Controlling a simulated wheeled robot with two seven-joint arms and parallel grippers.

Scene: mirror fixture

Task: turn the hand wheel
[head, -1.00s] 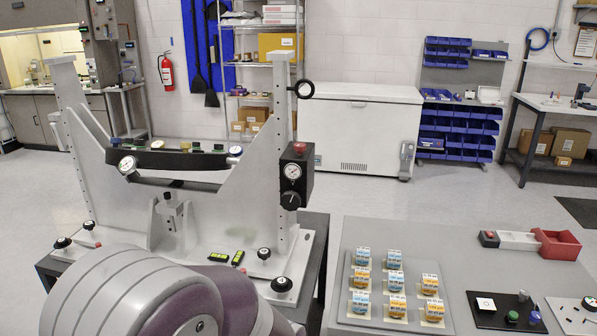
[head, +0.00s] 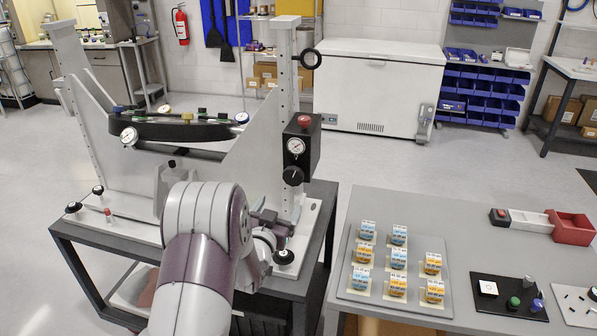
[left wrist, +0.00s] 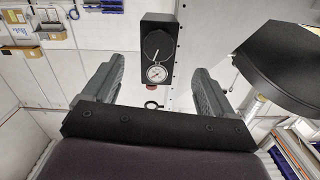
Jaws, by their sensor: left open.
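A black box (head: 301,145) is mounted on the right-hand upright of the grey fixture. It carries a red button (head: 304,121) on top, a round white-faced gauge (head: 296,146), and a black round knob (head: 293,176) low on its front, which looks like the hand wheel. My left gripper (head: 270,217) is open and empty, below the box and apart from it. In the left wrist view the picture is turned over: the knob (left wrist: 157,45) and gauge (left wrist: 157,73) show between the two open fingers (left wrist: 152,85), some way beyond them. My right gripper does not show.
The fixture's uprights (head: 281,95) and curved black beam (head: 180,129) stand behind my arm. A black ring (head: 307,58) juts from the right upright. Black clamp knobs (head: 284,257) sit on the baseplate.

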